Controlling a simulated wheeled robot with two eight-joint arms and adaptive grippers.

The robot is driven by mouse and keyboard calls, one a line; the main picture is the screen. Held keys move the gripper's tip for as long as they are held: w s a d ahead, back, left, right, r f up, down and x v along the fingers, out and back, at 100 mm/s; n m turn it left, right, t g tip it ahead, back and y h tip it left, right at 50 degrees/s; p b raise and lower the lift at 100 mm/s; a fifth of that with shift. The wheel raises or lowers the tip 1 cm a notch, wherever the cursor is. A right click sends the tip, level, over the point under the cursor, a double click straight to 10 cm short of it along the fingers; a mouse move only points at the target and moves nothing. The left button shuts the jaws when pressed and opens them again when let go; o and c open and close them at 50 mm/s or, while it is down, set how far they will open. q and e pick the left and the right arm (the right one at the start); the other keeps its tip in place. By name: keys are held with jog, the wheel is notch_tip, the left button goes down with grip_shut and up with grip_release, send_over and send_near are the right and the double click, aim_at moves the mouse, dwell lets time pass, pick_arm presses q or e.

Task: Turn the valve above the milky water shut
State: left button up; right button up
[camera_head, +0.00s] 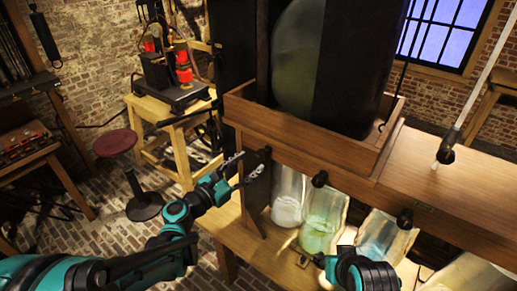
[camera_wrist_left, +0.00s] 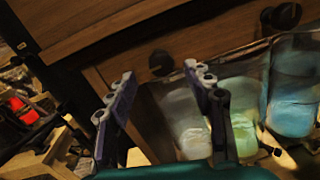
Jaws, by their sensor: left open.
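The milky water stands in the leftmost glass jar (camera_head: 288,207) under the wooden shelf; the wrist view shows this jar (camera_wrist_left: 185,118) too. A dark round valve knob (camera_head: 266,153) sits on the shelf's front above it. My left gripper (camera_head: 243,168) is open just to the left of that knob. In the left wrist view, the knob (camera_wrist_left: 160,62) shows beyond the gap between the two spread fingers (camera_wrist_left: 160,77), and the fingers do not appear to touch it. A teal part of my other arm shows at the bottom of the head view, without visible fingers.
A green jar (camera_head: 318,230) and a blue jar (camera_head: 378,240) stand to the right, with further dark knobs (camera_head: 320,179) (camera_head: 405,218) above. The shelf front (camera_head: 300,138) overhangs the jars. A red stool (camera_head: 115,142) stands at the left.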

aim_at(260, 156)
pick_arm(q)
jog(key=x, duration=0.6)
jog(key=shift+w+d, duration=0.2)
jog(key=shift+d, duration=0.05)
jog(key=shift+c, duration=0.3)
jog(key=c, duration=1.1)
